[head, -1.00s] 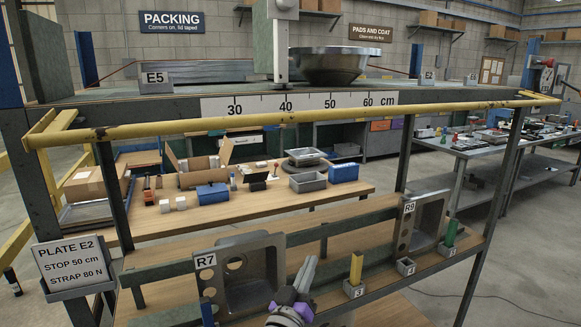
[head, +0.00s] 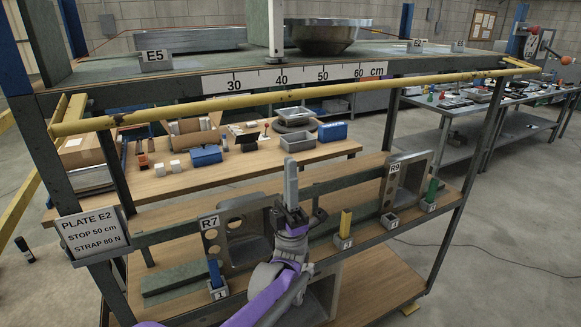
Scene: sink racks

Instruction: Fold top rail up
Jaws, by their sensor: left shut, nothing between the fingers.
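The top rail (head: 220,105) is a yellow bar with dark worn spots. It runs across the front of the rack, just below the ruler strip (head: 290,77), and joins short yellow side arms at its left end (head: 70,115) and right end. My left gripper (head: 291,165) is shut and empty, with its fingers pointing up. Its tips show below the middle of the rail in the picture, with a visible gap between them. The depth between gripper and rail is hard to tell. My right gripper is not in view.
Sink panels marked R7 (head: 238,222) and R9 (head: 406,182) stand on the shelf. A blue peg (head: 214,271), a yellow peg (head: 346,222) and a green peg (head: 432,190) stand in small blocks. A plate sign (head: 92,232) hangs at left. A metal bowl (head: 320,35) sits on top.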

